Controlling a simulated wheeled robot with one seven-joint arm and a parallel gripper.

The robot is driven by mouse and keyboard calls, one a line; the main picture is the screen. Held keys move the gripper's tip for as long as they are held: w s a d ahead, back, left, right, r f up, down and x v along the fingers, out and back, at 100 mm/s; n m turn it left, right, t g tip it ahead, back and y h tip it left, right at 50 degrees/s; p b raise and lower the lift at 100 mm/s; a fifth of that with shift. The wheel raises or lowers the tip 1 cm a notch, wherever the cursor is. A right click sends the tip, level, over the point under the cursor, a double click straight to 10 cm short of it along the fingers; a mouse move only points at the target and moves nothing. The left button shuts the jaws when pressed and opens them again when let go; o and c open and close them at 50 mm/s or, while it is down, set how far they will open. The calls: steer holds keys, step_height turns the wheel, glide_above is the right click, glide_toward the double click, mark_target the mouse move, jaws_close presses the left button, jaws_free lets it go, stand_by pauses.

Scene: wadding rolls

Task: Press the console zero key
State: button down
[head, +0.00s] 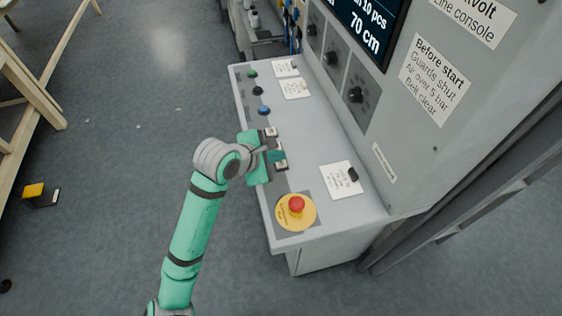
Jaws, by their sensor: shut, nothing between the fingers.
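The grey console (313,128) has a sloped desk with several controls along its left edge. My gripper (283,156) is shut and empty, over the desk's left edge, at a small group of pale keys (281,165) on dark mounts. One more pale key (270,131) shows just beyond the gripper. The gripper and wrist hide part of this group. I cannot read any key label, so I cannot tell which one is the zero key. Whether the fingertips touch a key is also unclear.
A red emergency button (297,204) on a yellow plate sits at the desk's near end. Blue (264,110), black (258,90) and green (252,74) buttons lie beyond the keys.

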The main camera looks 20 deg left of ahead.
mark_target(278, 166)
steer(key=shift+f, duration=0.15)
steer(key=shift+f, duration=0.3)
steer(key=shift+f, duration=0.4)
stand_by(1.0)
steer(key=shift+r, duration=0.85)
steer(key=shift+r, duration=2.5)
